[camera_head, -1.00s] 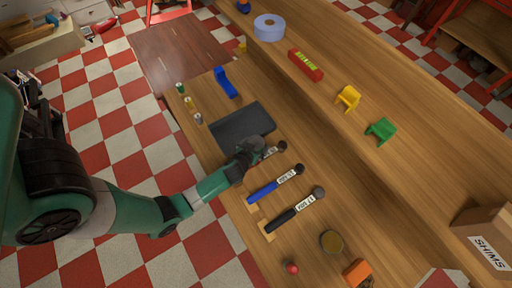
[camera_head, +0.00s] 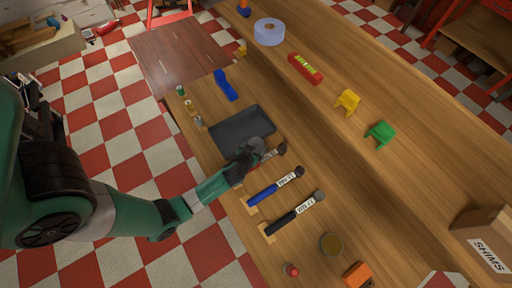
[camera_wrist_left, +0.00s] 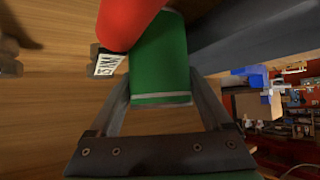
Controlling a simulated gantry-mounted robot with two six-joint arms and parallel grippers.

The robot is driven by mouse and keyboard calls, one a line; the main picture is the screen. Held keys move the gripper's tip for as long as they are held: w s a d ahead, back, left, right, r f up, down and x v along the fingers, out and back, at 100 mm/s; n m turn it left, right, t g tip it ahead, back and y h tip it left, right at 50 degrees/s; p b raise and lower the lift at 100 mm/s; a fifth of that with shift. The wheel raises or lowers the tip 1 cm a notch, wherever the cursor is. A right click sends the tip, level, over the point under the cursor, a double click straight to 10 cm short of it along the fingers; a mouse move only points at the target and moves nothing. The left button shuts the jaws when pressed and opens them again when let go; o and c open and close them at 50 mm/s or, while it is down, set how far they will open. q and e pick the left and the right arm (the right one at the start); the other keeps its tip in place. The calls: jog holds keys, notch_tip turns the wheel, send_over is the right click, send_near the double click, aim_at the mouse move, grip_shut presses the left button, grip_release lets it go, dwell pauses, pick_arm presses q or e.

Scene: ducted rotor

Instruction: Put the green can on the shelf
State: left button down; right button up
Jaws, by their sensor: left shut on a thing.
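The green can (camera_wrist_left: 160,60) has a white band and sits between the two fingers of my left gripper in the left wrist view. My left gripper (camera_head: 255,150) is shut on it, beside the dark tray on the lower bench; the head view hides the can behind the gripper. A red handle with a white label (camera_wrist_left: 108,62) crosses close to the can in the wrist view; I cannot tell whether they touch. The raised wooden shelf (camera_head: 425,165) runs along the right in the head view. My right gripper is not in view.
On the shelf stand a tape roll (camera_head: 269,32), a red level (camera_head: 305,69), a yellow piece (camera_head: 347,102), a green piece (camera_head: 380,135) and a cardboard box (camera_head: 485,240). Hammers (camera_head: 276,187) and a dark tray (camera_head: 242,125) lie below. Bare shelf shows between the items.

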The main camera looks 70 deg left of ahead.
pick_arm(q)
notch_tip(320, 180, up, 17)
jog(key=p, duration=0.8)
jog(key=shift+r, duration=0.15)
jog(key=shift+d, duration=0.1)
